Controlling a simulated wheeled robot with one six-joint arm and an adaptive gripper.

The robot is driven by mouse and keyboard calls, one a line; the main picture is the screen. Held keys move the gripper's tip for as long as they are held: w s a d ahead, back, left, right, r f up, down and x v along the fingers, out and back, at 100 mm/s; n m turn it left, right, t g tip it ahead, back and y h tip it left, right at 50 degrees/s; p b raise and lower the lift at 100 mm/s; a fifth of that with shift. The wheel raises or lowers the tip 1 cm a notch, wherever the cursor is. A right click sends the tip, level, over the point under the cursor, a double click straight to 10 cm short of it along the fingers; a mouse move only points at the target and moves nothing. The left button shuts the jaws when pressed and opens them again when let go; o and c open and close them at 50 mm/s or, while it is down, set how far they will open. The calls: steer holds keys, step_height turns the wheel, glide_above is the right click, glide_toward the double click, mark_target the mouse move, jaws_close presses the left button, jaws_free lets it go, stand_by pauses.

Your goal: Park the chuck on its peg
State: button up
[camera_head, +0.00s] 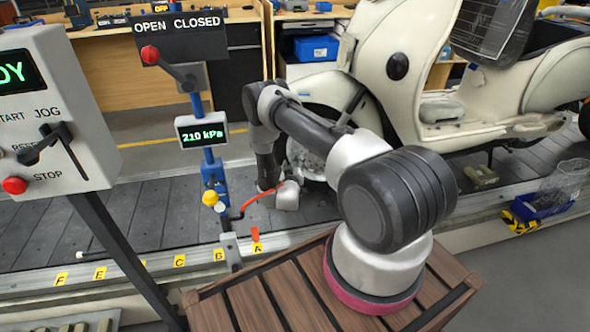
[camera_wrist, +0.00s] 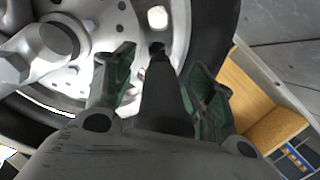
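A dark tapered piece (camera_wrist: 163,95), which looks like the chuck, lies between my gripper's green-padded fingers (camera_wrist: 160,85) in the wrist view. Its narrow tip points at the scooter's wheel rim (camera_wrist: 100,15); whether it touches a valve there is unclear. Wheel shows between the left finger and this piece, and I cannot tell whether the fingers press on it. In the head view my gripper (camera_head: 286,192) is low beside the front wheel, partly hidden by my arm. A red hose (camera_head: 258,199) runs to it from the blue post (camera_head: 213,175). I cannot make out the peg with certainty.
A gauge (camera_head: 202,131) on the post reads 210 kPa, below an OPEN/CLOSED lever (camera_head: 178,70). A control panel (camera_head: 50,110) stands at left. The cream scooter (camera_head: 430,95) stands on the slat conveyor (camera_head: 140,210). An orange piece (camera_head: 255,234) is near label A.

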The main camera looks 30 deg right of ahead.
steer(key=shift+w+d+r, duration=0.2)
steer(key=shift+d+r, duration=0.1)
steer(key=shift+d, duration=0.1)
jaws_close()
steer(key=shift+s+a, duration=0.1)
steer(key=shift+s, duration=0.1)
steer(key=shift+s+a+f, duration=0.1)
steer(key=shift+s+a, duration=0.1)
steer(key=shift+s, duration=0.3)
steer(key=shift+a+f+v, duration=0.1)
steer(key=shift+v, duration=0.65)
steer(key=shift+a+f+v, duration=0.1)
steer(key=shift+f+v, duration=0.05)
steer(key=shift+v, duration=1.55)
steer(key=shift+w+r, duration=0.1)
steer(key=shift+r, duration=0.05)
